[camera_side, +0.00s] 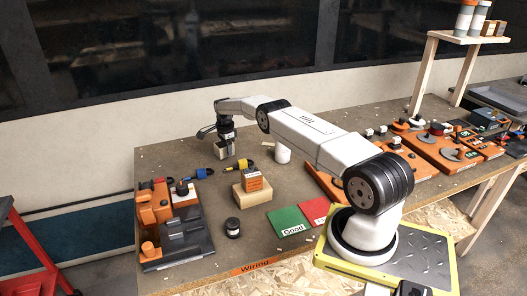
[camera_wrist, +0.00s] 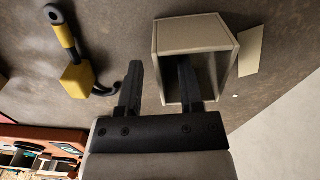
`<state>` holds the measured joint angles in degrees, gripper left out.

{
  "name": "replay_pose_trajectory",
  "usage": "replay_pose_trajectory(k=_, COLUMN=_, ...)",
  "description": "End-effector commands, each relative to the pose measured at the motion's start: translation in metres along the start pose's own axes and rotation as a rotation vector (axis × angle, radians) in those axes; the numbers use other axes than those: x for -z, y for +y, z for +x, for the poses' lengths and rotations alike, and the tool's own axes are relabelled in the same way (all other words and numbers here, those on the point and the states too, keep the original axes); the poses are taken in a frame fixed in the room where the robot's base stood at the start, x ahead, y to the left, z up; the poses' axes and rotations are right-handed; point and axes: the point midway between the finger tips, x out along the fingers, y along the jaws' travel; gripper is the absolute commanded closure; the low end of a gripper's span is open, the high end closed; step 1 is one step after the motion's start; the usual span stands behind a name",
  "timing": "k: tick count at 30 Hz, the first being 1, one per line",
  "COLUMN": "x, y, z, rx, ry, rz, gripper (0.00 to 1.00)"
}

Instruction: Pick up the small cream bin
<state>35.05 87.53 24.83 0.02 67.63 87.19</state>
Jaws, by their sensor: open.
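My gripper (camera_wrist: 159,62) is open. Its left finger is outside the bin, to the left of it. Its right finger overlaps the bin's dark opening, so the bin's left wall appears between the fingers. I cannot tell whether either finger touches it. In the side view my gripper (camera_side: 226,140) points down over the far left part of the table, and the bin (camera_side: 224,151) shows small and partly hidden beneath it.
A yellow-and-black tool (camera_wrist: 76,72) lies left of the bin. A thin cream piece (camera_wrist: 250,50) lies at its right. In the side view, a blue-ended tool (camera_side: 221,180) and a wooden block with an orange box (camera_side: 252,181) stand nearer. The table's far edge is close.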

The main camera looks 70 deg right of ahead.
Motion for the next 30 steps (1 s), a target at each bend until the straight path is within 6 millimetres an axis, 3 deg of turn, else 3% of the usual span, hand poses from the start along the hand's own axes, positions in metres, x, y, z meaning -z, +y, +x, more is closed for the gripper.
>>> replay_pose_trajectory(k=2, x=0.000, y=0.000, z=0.000, rx=0.000, ry=0.000, rz=0.000, gripper=0.56)
replay_pose_trajectory(k=6, x=0.000, y=0.000, z=0.000, rx=0.000, ry=0.000, rz=0.000, gripper=1.00)
replay_pose_trajectory(k=20, x=0.000, y=0.000, z=-0.001, rx=0.001, ry=0.000, rz=0.000, gripper=1.00)
replay_pose_trajectory(k=30, x=0.000, y=-0.001, z=-0.018, rx=0.002, ry=0.000, rz=0.000, gripper=1.00)
